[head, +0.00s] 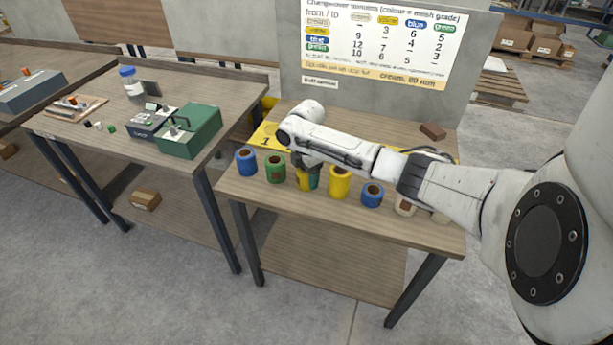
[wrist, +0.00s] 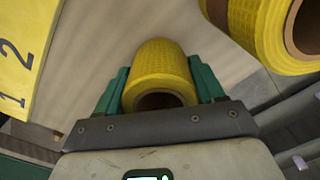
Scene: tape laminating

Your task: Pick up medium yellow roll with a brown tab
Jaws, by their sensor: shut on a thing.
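A yellow roll (head: 302,184) stands in the row on the bench, partly hidden under my gripper (head: 308,178). In the wrist view this yellow roll (wrist: 160,65) sits between the two green fingers of my gripper (wrist: 160,84), one on each side, and they are shut on it. Its brown core opening faces the camera. I cannot make out a brown tab on it, nor whether its base touches the bench. A larger yellow roll (head: 339,184) stands just to the right, apart from it; it also shows in the wrist view (wrist: 258,30).
A green roll (head: 275,169) and a blue roll (head: 246,162) stand to the left. A blue roll (head: 371,196) and a cream roll (head: 405,207) stand to the right. A brown block (head: 433,131) lies at the back. The bench front (head: 300,208) is clear.

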